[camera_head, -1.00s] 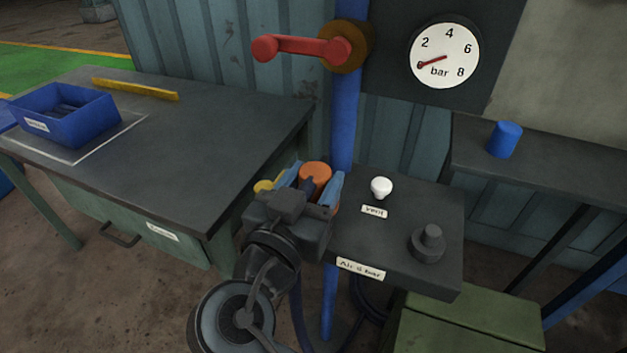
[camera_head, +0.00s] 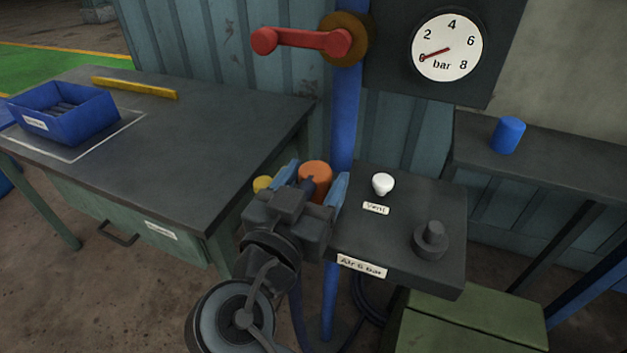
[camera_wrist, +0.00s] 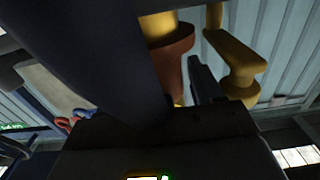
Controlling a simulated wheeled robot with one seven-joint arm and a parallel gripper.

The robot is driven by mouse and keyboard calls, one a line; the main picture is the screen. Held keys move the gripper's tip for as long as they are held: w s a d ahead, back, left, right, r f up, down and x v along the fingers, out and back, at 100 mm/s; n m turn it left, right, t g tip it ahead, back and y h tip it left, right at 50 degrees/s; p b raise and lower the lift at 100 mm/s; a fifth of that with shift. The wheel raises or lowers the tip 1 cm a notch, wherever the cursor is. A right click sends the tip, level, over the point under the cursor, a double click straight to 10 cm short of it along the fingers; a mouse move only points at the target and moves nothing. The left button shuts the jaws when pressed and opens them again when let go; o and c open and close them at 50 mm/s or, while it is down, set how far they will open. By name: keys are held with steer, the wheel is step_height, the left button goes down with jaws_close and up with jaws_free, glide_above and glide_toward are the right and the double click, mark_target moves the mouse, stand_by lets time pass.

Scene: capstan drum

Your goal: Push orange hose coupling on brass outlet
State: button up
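The orange hose coupling (camera_head: 315,173) is beside the left edge of the dark pedestal, between my blue fingers. In the wrist view the coupling (camera_wrist: 174,55) is around or against a brass pipe (camera_wrist: 157,24); I cannot tell how far on it sits. A bent brass piece (camera_wrist: 240,62) stands to its right, and a yellow part (camera_head: 263,183) shows at the left in the head view. My gripper (camera_head: 314,180) is open, with a finger on each side of the coupling. In the wrist view the near finger hides part of the coupling.
The dark pedestal (camera_head: 405,260) carries a white vent knob (camera_head: 383,184) and a dark round fitting (camera_head: 432,240). A blue pipe (camera_head: 343,120) and red crank (camera_head: 305,40) stand behind. The gauge (camera_head: 446,47) reads near zero. A workbench (camera_head: 220,130) is at left.

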steer(key=shift+o, duration=1.3)
steer(key=shift+s, duration=0.1)
steer(key=b+v, duration=0.1)
steer(key=v, duration=0.6)
steer(key=shift+s, duration=0.3)
steer(key=shift+a, duration=0.1)
